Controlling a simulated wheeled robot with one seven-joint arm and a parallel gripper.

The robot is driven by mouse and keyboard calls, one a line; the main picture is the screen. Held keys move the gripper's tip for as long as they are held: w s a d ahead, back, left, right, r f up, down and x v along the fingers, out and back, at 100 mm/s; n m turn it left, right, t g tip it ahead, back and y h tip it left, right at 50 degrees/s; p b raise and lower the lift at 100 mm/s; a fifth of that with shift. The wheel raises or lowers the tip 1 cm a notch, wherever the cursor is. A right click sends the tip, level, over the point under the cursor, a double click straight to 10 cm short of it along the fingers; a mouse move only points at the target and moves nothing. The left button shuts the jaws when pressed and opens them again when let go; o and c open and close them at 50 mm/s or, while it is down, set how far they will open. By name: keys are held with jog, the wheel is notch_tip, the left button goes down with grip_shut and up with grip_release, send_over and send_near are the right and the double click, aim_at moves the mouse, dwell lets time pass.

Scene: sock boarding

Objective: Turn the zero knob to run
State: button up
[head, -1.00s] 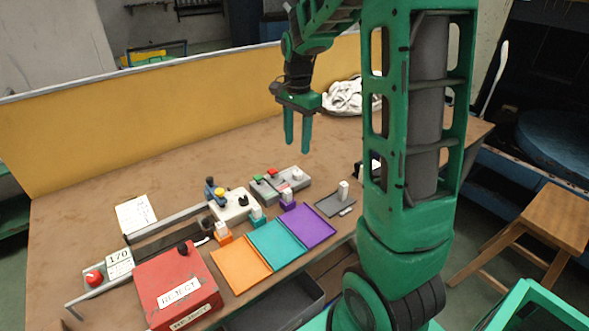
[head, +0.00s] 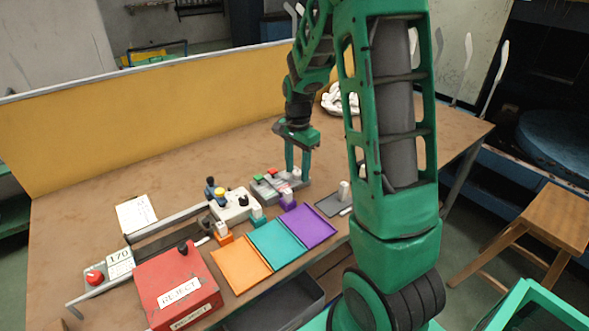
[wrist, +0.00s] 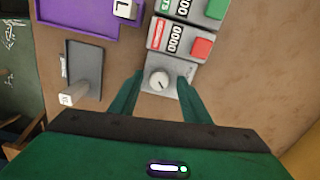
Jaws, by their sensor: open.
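The zero knob is a small round pale knob (wrist: 159,82) with a dark mark, on a grey plate at the end of the counter unit (head: 268,187). In the wrist view my gripper (wrist: 161,76) is open, with one finger on each side of the knob. A gap shows on both sides, and I cannot tell if either finger touches it. In the head view my gripper (head: 298,177) points down over the right end of the unit. The run marking cannot be read.
Beside the knob are a red button (wrist: 201,47) and a green button (wrist: 216,8) with number displays. A dark tray (wrist: 86,64) with a pale-topped post and a purple tray (wrist: 75,12) lie to the left. Bare table is to the right in the wrist view.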

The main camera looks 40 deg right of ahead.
jog(key=shift+c, duration=0.6)
jog(key=c, duration=0.9)
jog(key=shift+a, duration=0.15)
